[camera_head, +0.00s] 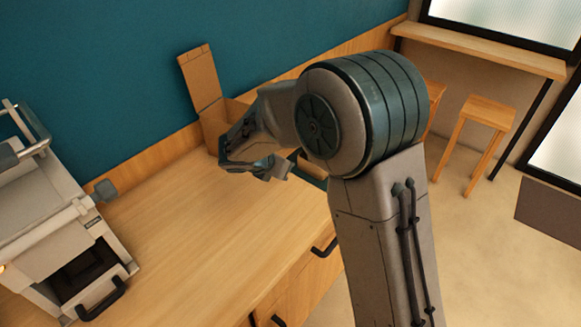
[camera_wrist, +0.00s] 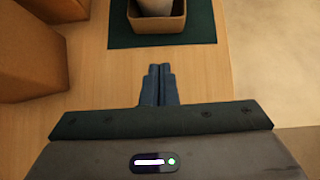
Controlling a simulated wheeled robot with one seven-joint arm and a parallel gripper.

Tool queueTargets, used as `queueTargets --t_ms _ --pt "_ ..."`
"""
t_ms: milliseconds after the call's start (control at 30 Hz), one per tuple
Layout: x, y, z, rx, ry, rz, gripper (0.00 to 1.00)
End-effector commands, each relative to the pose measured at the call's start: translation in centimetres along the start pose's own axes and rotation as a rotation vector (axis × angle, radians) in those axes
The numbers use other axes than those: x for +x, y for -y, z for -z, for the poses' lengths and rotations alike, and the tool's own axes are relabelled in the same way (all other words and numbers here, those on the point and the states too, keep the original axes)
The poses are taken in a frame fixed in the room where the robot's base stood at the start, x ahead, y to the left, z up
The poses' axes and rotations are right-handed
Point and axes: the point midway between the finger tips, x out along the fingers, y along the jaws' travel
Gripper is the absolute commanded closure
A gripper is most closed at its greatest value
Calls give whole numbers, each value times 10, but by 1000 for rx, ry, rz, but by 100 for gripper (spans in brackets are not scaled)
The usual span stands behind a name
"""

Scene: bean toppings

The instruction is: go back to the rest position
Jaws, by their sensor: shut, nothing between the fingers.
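My gripper (camera_head: 268,168) hangs over the far end of the wooden counter (camera_head: 190,225) in the head view. In the wrist view my gripper (camera_wrist: 159,72) shows its two blue-grey fingers together, with nothing between them. The fingers point toward a small brown open-topped container (camera_wrist: 157,24) on a dark green mat (camera_wrist: 205,30). A pale round object (camera_wrist: 156,6) stands in that container, its top cut off by the frame edge. My arm covers much of this area in the head view.
A tall cardboard box with a raised flap (camera_head: 200,78) stands by the wall behind my gripper. A brown box (camera_wrist: 30,55) is at left in the wrist view. A grey machine (camera_head: 50,235) stands at the counter's left. The counter between is clear. A stool (camera_head: 487,112) stands right.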

Motion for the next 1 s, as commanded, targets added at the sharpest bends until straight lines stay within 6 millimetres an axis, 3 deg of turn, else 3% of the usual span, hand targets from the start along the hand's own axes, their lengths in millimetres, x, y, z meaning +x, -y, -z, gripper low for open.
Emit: queueTargets --t_ms 200,333,500,633,800,1000 --pt "-6 2 -1 8 -2 3 100" --pt "-10 22 -12 119 -21 33 100" --pt "-25 89 -35 496 -85 130 100" --pt "-42 145 -42 849 -140 221 100" --pt "-68 207 -37 1310 -207 339 100" --pt "-100 262 -16 1846 -291 477 100"
